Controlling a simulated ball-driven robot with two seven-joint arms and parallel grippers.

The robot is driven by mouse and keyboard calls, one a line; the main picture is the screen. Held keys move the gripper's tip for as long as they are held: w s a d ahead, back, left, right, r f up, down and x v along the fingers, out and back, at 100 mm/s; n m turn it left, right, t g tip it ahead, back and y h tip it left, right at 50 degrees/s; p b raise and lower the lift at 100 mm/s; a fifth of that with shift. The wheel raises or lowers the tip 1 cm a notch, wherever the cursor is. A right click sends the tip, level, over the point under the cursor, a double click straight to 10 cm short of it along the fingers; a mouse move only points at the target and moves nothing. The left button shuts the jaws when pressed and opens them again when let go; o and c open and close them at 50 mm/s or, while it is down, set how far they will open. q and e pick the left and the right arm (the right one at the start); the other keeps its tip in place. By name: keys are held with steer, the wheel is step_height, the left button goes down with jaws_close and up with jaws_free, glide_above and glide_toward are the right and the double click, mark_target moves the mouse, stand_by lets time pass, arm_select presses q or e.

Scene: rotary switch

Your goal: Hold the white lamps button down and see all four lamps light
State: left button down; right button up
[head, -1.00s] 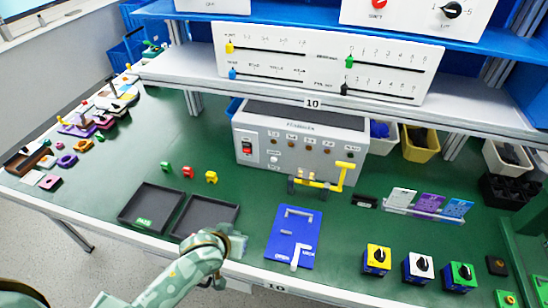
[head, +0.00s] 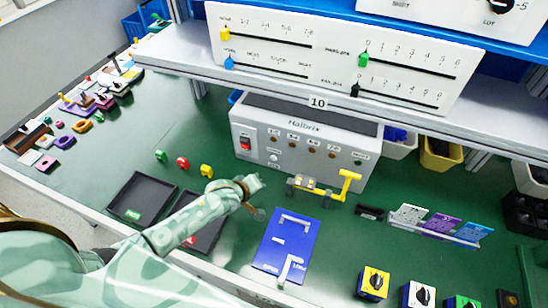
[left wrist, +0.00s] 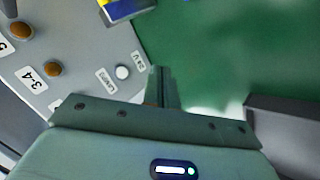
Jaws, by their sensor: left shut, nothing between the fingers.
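The grey Halbrix box (head: 345,137) stands under the shelf. Its white lamps button (head: 273,157) is on the lower left of the front panel. In the left wrist view the button (left wrist: 122,72) shows beside its label, uncovered. The row of lamps (head: 312,149) on the panel looks dull brown, with no clear glow; two also show in the left wrist view (left wrist: 54,68). My left gripper (head: 256,182) is in front of the box, below the button. Its fingers (left wrist: 161,72) are shut and empty, apart from the button. My right gripper is not in view.
A red switch (head: 245,143) is left of the button. A yellow-handled fixture (head: 345,186) stands before the box's right side. Two dark trays (head: 143,201) and a blue plate (head: 287,239) lie nearer. The shelf edge (head: 400,120) overhangs the box.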

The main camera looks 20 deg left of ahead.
mark_target(274, 158)
arm_select(q)
steer(key=shift+w+f+b, duration=0.1)
steer(key=shift+w+b, duration=0.25)
steer(key=shift+w, duration=0.15)
steer(key=w+b, duration=0.4)
steer(key=w, duration=0.2)
steer(key=shift+w+a, duration=0.2)
steer(key=shift+w+b, duration=0.35)
steer(key=shift+w, duration=0.4)
steer(key=shift+w, duration=0.1)
stand_by(0.9)
steer(key=shift+w, duration=0.25)
steer(key=shift+w, duration=0.5)
stand_by(4.3)
